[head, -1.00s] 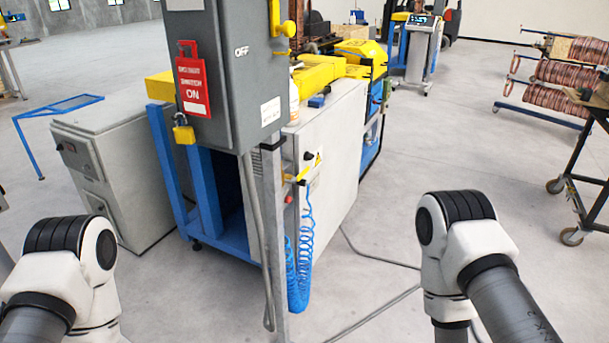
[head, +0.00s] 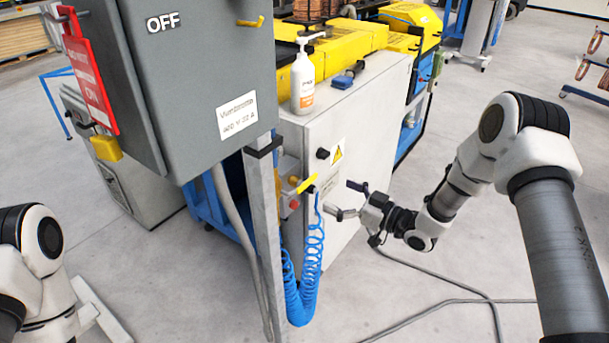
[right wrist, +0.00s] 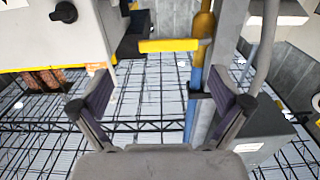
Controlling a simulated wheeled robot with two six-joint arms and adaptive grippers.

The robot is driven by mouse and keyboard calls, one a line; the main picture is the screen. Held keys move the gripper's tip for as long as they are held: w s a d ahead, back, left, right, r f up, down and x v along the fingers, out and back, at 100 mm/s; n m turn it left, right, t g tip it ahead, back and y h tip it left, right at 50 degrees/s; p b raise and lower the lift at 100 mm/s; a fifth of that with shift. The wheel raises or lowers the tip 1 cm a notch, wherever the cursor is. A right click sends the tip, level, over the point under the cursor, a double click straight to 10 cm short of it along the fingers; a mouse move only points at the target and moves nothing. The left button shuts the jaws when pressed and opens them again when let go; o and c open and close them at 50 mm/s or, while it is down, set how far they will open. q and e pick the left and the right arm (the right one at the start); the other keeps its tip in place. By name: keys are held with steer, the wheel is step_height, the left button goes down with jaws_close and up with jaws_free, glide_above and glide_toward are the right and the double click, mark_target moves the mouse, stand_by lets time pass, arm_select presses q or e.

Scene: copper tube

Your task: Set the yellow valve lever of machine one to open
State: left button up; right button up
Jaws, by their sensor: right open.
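The yellow valve lever (head: 307,184) sits on the front of the grey-white machine cabinet, just right of a grey post. It slants slightly up to the right. In the right wrist view the lever (right wrist: 168,45) lies crosswise, ahead of and between my fingertips. My right gripper (head: 349,200) is open and empty, a short way right of the lever and apart from it. Its two fingers also show wide apart in the right wrist view (right wrist: 160,88). Only part of my left arm shows at the left edge; its gripper is out of view.
The grey post (head: 262,240) and a large grey switch box (head: 195,80) stand left of the lever. A coiled blue hose (head: 305,280) hangs below it. A pump bottle (head: 303,80) stands on the cabinet (head: 365,110). Grey cables (head: 440,275) cross the open floor at right.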

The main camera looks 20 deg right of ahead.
mark_target(309, 181)
steer(key=x, duration=0.2)
steer(key=p+x, duration=0.1)
steer(key=x, duration=0.2)
steer(key=r+p+x, duration=0.1)
steer(key=x, duration=0.1)
steer(key=shift+a, duration=0.55)
steer(key=shift+s+a+r, duration=0.1)
steer(key=shift+s+r, duration=0.05)
steer(key=shift+s, duration=0.1)
arm_select(q)
steer(key=shift+s+a+r, duration=0.15)
steer(key=shift+s+r, duration=0.05)
steer(key=shift+r, duration=0.3)
steer(key=shift+s+a+r, duration=0.1)
steer(key=shift+s+r, duration=0.1)
steer(key=shift+r, duration=0.25)
arm_select(e)
steer(key=c, duration=1.4)
